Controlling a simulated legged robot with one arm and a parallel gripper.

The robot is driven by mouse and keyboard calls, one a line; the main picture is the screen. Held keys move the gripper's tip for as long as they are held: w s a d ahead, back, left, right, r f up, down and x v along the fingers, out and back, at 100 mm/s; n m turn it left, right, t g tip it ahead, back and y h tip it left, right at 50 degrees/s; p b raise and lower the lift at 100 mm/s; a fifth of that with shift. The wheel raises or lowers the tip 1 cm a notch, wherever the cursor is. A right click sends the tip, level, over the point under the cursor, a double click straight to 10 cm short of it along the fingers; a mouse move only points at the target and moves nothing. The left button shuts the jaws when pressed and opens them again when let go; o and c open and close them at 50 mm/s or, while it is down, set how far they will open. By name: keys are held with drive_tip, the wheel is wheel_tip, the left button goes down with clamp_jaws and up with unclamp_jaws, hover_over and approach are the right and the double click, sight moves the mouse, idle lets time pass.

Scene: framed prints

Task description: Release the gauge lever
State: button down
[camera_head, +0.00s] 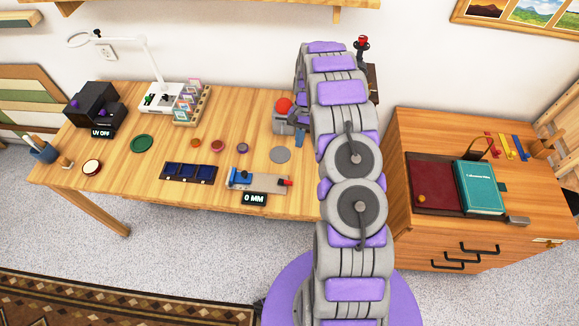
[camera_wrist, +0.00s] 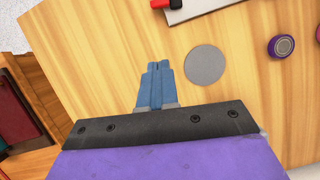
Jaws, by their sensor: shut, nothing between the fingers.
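The gauge (camera_head: 258,181) is a low grey plate with a blue block at its left end, lying near the table's front edge. A small display reading "0 MM" (camera_head: 254,198) sits in front of it. Its red-tipped lever (camera_head: 287,182) is at the right end. In the wrist view, the lever's red tip (camera_wrist: 160,3) and part of the gauge plate (camera_wrist: 195,9) show at the top edge. My gripper (camera_wrist: 157,66) has its blue fingers together, empty, above the table. It is apart from the lever.
A grey disc (camera_wrist: 205,65) lies beside my fingers, with a purple puck (camera_wrist: 281,45) farther right. A red-knobbed device (camera_head: 284,108) stands behind. Dark blue panels (camera_head: 188,172) lie left of the gauge. A wooden cabinet (camera_head: 480,220) with books stands right.

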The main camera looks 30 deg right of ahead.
sight(285, 182)
idle(0.3)
drive_tip(key=b+x, duration=0.1)
drive_tip(key=x, duration=0.9)
drive_tip(key=shift+s+f+b, duration=0.1)
drive_tip(key=shift+f+b, duration=0.2)
drive_tip(key=shift+b, duration=0.05)
drive_tip(key=shift+s+a+r, duration=0.25)
drive_tip(key=shift+s+a, duration=0.35)
drive_tip(key=shift+a, duration=0.05)
drive_tip(key=shift+s+a, duration=0.7)
drive_tip(key=shift+a, duration=0.05)
